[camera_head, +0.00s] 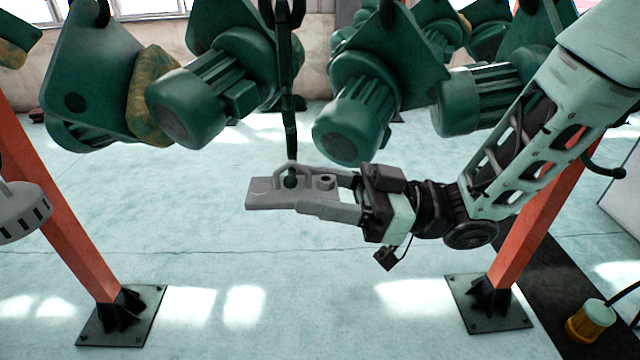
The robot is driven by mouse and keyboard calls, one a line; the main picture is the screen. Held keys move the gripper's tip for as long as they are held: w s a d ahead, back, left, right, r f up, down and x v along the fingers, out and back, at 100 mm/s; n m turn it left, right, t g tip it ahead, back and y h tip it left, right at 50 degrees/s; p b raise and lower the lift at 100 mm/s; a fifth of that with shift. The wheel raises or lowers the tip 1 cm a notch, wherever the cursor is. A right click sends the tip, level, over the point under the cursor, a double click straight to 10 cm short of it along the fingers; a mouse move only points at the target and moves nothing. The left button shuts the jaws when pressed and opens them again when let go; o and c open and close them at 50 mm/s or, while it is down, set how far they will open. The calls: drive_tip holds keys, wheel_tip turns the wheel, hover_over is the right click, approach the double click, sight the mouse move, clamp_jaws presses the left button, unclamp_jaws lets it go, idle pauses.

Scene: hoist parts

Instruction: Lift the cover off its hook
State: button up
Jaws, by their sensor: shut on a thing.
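The cover looks to be the small grey plate (262,194) with a raised loop, at the centre of the head view. A dark hook (287,120) hangs down from above and its lower end meets the plate at the loop. Whether the hook's tip is still through the loop is too small to tell. My gripper (308,192) comes in from the right and is shut on the grey plate, with its near finger along the plate's front side. The far finger is partly hidden by the plate.
Several green motor housings (205,95) hang close above and on both sides of the hook. Orange posts (62,220) on dark floor plates stand left and right. A grey slotted part (22,212) is at the left edge. The floor below the gripper is clear.

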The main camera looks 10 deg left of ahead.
sight(322, 196)
drive_tip(key=shift+s+r+m+p, duration=0.15)
drive_tip(key=shift+r+m+p, duration=0.15)
drive_tip(key=shift+m+p, duration=0.2)
drive_tip(key=shift+s+d+r+m+t, duration=0.1)
drive_tip(key=shift+s+r+m+t, duration=0.05)
drive_tip(key=shift+s+m+t, duration=0.15)
drive_tip(key=shift+s+d+m+p, duration=0.1)
drive_tip(key=shift+s+m+p, duration=0.2)
drive_tip(key=shift+m+p, duration=0.15)
drive_tip(key=shift+s+r, duration=0.1)
drive_tip(key=shift+s+d+r+m+t+p, duration=0.2)
drive_tip(key=shift+s+m+t+p, duration=0.2)
drive_tip(key=shift+s+m+p, duration=0.2)
drive_tip(key=shift+s, duration=0.1)
drive_tip(key=shift+s+d+r, duration=0.1)
drive_tip(key=shift+s+r, duration=0.25)
drive_tip(key=shift+s, duration=0.15)
